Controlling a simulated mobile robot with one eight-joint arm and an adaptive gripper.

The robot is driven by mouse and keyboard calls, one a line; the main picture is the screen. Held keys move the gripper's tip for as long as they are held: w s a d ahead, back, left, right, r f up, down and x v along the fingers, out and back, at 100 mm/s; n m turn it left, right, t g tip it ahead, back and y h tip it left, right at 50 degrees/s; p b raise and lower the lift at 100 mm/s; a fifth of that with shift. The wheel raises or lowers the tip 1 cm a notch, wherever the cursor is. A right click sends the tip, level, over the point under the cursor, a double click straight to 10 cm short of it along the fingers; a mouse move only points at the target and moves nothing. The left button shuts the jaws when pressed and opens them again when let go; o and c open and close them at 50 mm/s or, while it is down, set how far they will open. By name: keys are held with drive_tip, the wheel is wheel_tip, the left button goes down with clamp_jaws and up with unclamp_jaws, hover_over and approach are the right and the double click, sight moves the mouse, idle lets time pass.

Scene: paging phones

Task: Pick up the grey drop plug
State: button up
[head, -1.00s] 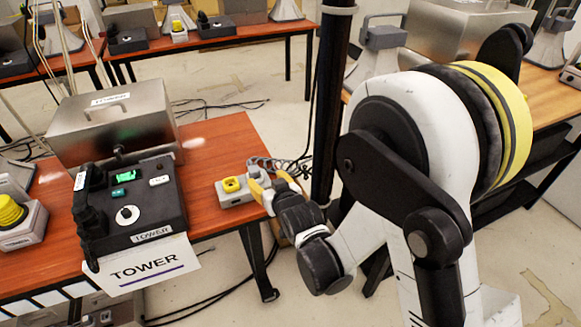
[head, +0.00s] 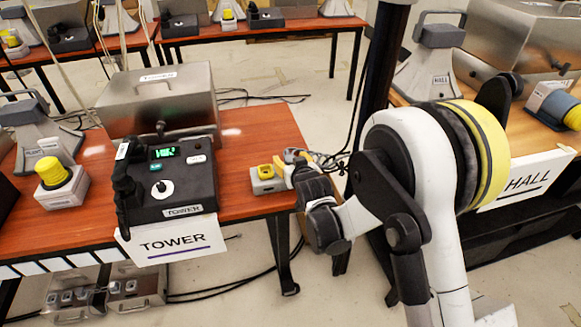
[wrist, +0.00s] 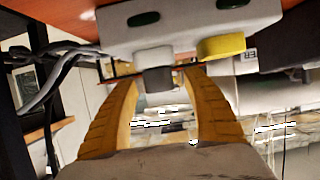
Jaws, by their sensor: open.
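The grey drop plug (wrist: 157,78) is a short, blunt grey piece standing out from the side of a small pale box (wrist: 190,22) in the wrist view. My gripper (wrist: 160,88) is open, with one yellow finger on each side of the plug. A gap shows between the plug and the fingers. In the head view, the box (head: 267,188) with its yellow button sits at the right end of the red-brown table, and my gripper (head: 293,160) is at its right side. The plug is hidden there behind my gripper.
A black TOWER phone unit (head: 188,200) and a metal case (head: 160,100) stand left of the box. Grey cables (wrist: 45,80) hang close to the left finger. A dark post (head: 385,60) rises behind my arm. The HALL table (head: 465,65) is at the right.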

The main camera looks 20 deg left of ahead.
drive_tip(key=shift+c, duration=0.2)
clamp_jaws()
drive_tip(key=shift+r, duration=0.1)
